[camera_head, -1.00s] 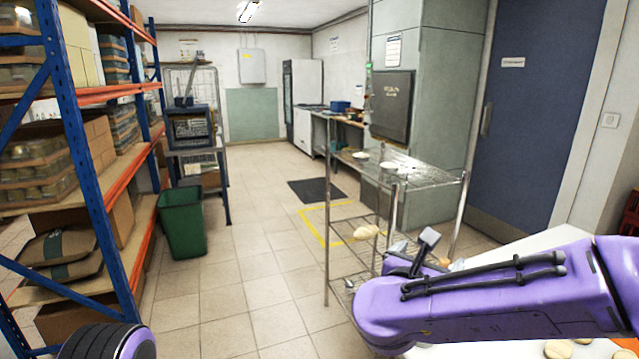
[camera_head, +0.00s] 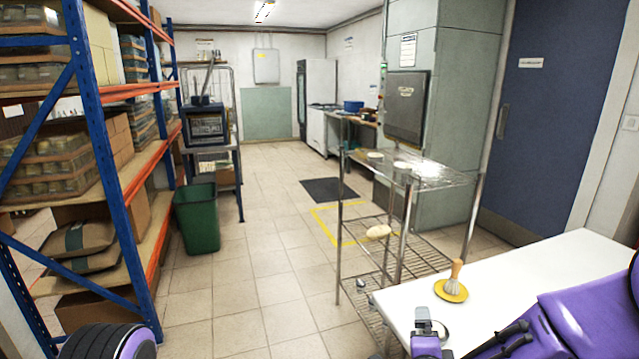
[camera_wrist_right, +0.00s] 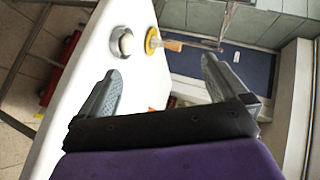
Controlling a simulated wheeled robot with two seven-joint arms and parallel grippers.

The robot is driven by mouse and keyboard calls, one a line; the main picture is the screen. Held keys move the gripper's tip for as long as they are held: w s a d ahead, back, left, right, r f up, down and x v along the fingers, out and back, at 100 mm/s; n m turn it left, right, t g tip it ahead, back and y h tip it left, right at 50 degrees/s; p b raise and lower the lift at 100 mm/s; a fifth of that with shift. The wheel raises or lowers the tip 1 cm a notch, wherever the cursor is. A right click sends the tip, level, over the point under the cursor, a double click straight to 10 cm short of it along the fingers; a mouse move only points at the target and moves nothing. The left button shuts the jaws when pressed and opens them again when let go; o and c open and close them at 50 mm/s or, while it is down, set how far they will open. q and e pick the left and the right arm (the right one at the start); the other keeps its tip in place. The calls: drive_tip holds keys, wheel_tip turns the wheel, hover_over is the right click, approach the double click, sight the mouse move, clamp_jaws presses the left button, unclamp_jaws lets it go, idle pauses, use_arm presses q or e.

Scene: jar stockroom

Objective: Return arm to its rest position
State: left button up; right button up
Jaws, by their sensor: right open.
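My right gripper (camera_wrist_right: 165,85) is open, its two fingers spread wide with nothing between them in the right wrist view. In the head view my purple right arm comes in at the lower right, and part of the gripper shows low over the near left edge of the white table (camera_head: 540,262). A wooden-handled brush (camera_head: 455,272) stands on a yellow dish (camera_head: 452,291) on that table, apart from the gripper. A round metal dish with a pale content (camera_wrist_right: 121,42) sits beside it in the right wrist view. My left gripper is out of view.
A wire rack (camera_head: 433,177) with pale round items stands just beyond the table. A blue and orange shelf (camera_head: 92,140) with boxes and jars lines the left, with a green bin (camera_head: 198,219) beside it.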

drive_tip(key=s+d+f+n+g+y, duration=0.1)
drive_tip(key=s+f+n, duration=0.25)
drive_tip(key=f, duration=0.25)
drive_tip(key=s+d+f+n+g, duration=0.1)
drive_tip(key=s+f+n+g, duration=0.1)
drive_tip(key=s+f+n, duration=0.3)
drive_tip(key=s+d+f+n+g, duration=0.2)
drive_tip(key=s+d+f+g, duration=0.1)
drive_tip(key=s+f, duration=0.5)
drive_tip(key=s+d+f+n+g, duration=0.1)
drive_tip(key=s+d+f+g, duration=0.2)
drive_tip(key=s+f, duration=0.6)
drive_tip(key=s, duration=0.5)
drive_tip(key=shift+s+d+n+g, duration=0.3)
drive_tip(key=shift+n+g, duration=0.05)
drive_tip(key=shift+g, duration=0.05)
